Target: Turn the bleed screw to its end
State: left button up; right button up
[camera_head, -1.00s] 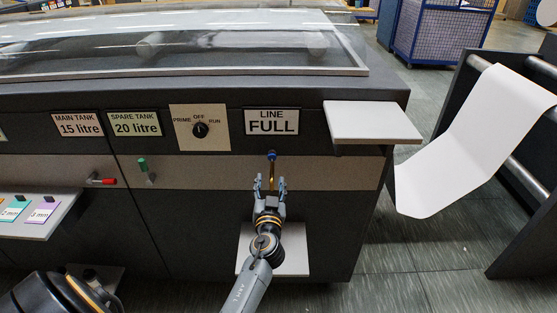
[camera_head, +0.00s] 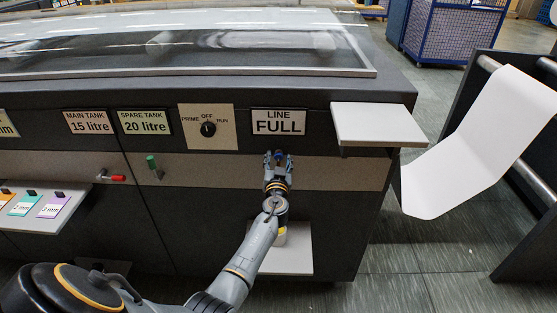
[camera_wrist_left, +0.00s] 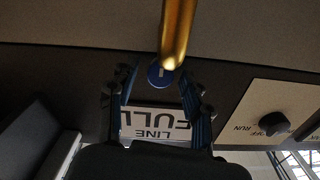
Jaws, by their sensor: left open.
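The bleed screw shows as a small blue head (camera_head: 278,155) on the machine's front, just below the "LINE FULL" sign (camera_head: 278,122). In the left wrist view the blue head (camera_wrist_left: 160,75) has a pale slot mark, and a brass tube (camera_wrist_left: 178,30) shows beside it. My left gripper (camera_head: 279,158) is open, with its fingertips on either side of the blue head. In the left wrist view the fingers (camera_wrist_left: 160,100) stand apart, with the head between and near their tips. I cannot tell whether they touch it. My right gripper is not in view.
A selector knob (camera_head: 208,129) sits left of the sign. A green-topped valve (camera_head: 152,164) and a red-handled lever (camera_head: 112,178) are further left. A grey shelf (camera_head: 378,125) juts out at right. A low ledge (camera_head: 300,255) lies under my arm.

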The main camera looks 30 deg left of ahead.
pick_arm(q)
jog(key=c, duration=0.9)
grip_shut()
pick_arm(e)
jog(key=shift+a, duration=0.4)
